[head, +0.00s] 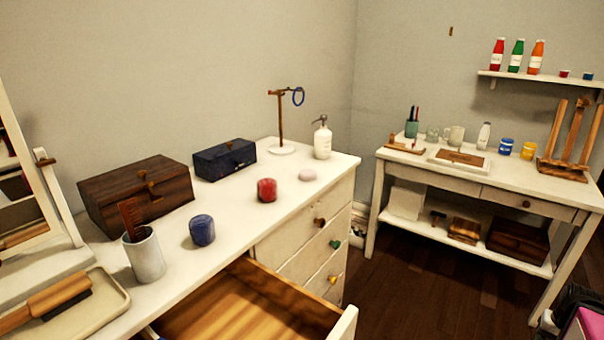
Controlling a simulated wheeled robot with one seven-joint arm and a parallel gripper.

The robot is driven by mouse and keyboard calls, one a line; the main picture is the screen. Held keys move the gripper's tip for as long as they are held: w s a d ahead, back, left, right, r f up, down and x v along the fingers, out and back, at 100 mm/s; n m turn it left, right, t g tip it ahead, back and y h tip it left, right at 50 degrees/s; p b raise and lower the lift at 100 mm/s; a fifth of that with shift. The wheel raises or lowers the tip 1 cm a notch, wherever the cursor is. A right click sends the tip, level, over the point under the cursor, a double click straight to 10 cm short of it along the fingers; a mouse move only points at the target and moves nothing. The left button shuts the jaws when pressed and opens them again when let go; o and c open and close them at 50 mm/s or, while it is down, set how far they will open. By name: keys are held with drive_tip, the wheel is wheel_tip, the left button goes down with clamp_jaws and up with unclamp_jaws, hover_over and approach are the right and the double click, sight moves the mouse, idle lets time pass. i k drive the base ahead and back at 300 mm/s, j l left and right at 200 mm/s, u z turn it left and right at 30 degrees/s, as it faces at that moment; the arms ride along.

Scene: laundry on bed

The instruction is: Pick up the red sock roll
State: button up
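In the head view a small red roll (267,190), which looks like the red sock roll, sits on the white dresser top (235,207). It stands near the front edge, above the open drawer. A similar dark blue roll (202,230) sits to its left and closer to me. A pale pink rounded item (307,175) lies to the right of the red roll, apart from it. My gripper does not show in this view.
An open, empty-looking drawer (240,312) juts out below the rolls. A wooden box (135,193), a dark blue box (225,159), a cup with a comb (144,255), a jewelry stand (281,149) and a white pump bottle (322,140) share the dresser. A white desk (470,179) stands at right.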

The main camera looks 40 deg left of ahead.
sight(267, 187)
drive_tip(key=i+u, duration=0.1)
drive_tip(key=i, duration=0.7)
drive_tip(key=i+l+u, duration=0.1)
drive_tip(key=i, duration=0.7)
drive_tip(key=i+l+u, duration=0.1)
drive_tip(key=u, duration=1.7)
